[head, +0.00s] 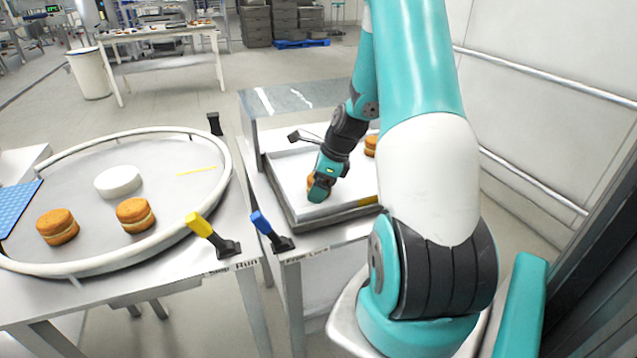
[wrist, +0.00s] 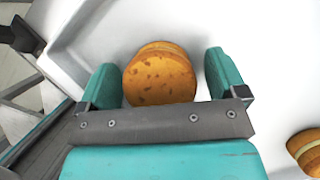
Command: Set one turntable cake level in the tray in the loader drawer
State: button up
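My gripper (head: 320,192) is low over the white tray (head: 285,172) in the loader drawer (head: 300,219). In the wrist view its two teal fingers stand on either side of a round orange-brown cake (wrist: 160,78). A gap shows at the right finger, and the left finger is close to or touching the cake. The cake looks slightly tilted to the camera; its underside is hidden. A second cake (head: 371,145) is in the tray behind, and shows at the wrist view's lower right (wrist: 306,150). Two layered cakes, a left one (head: 57,227) and a right one (head: 135,215), sit on the turntable (head: 90,185).
A yellow-handled lever (head: 199,224) and a blue-handled lever (head: 262,223) stand between turntable and drawer. A metal housing (head: 290,98) is behind the tray.

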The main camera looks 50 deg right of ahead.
jog(key=v, duration=1.2)
jog(key=w+a+r+n+g+y, duration=0.1)
jog(key=a+r+n, duration=0.3)
jog(key=a+n, duration=0.75)
jog(key=w+a+r+n+g+y, duration=0.1)
jog(key=a+r+n, duration=0.2)
jog(key=a+n, duration=0.85)
jog(key=s+a+r+n+g, duration=0.1)
jog(key=s+a+r+n, duration=0.1)
jog(key=s+a+n, duration=1.1)
jog(key=a+n, duration=0.1)
jog(key=a, duration=0.3)
jog(key=shift+a+g+p, duration=0.3)
jog(key=shift+g+p, duration=0.1)
